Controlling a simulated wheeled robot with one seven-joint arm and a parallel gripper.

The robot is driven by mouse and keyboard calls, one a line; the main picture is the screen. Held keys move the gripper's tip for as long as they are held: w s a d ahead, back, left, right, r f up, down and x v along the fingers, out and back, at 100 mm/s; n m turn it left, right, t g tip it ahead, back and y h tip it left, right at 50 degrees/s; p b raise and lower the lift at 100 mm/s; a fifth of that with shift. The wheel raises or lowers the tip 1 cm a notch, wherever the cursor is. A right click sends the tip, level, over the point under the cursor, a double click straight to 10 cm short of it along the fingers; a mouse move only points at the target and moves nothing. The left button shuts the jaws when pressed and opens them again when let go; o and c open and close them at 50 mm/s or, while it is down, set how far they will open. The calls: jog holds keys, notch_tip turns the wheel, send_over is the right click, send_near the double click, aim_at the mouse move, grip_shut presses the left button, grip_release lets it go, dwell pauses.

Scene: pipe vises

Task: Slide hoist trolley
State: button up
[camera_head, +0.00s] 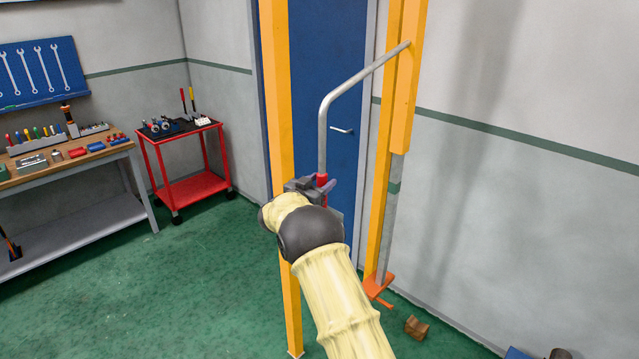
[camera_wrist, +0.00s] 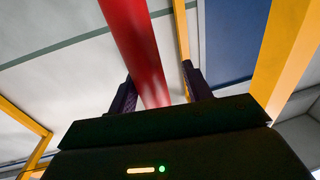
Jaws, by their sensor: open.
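A grey bent bar (camera_head: 365,72) comes out from the right yellow post (camera_head: 403,90) and turns down to a red grip (camera_head: 322,179). The trolley body itself cannot be made out. My gripper (camera_head: 318,187) is at the lower end of the bar, at the red grip. In the wrist view the red grip (camera_wrist: 137,45) runs between the two dark fingers of my gripper (camera_wrist: 160,85). The fingers stand apart, with a gap visible on the right side. My gripper and wrist hide the grip's lower end in the head view.
A left yellow post (camera_head: 278,100) stands close beside my wrist. A blue door (camera_head: 345,170) is behind. A red cart (camera_head: 190,188) and a workbench (camera_head: 75,160) stand at left. A brown block (camera_head: 416,327) lies on the floor by an orange foot plate (camera_head: 377,287). Green floor is clear at left.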

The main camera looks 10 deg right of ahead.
jog(key=shift+s+d, duration=0.15)
jog(key=shift+s+f, duration=0.1)
jog(key=shift+s, duration=0.1)
jog(key=b+v, duration=0.6)
jog(key=v, duration=1.1)
jog(key=shift+w+a, duration=0.15)
jog(key=shift+a, duration=0.15)
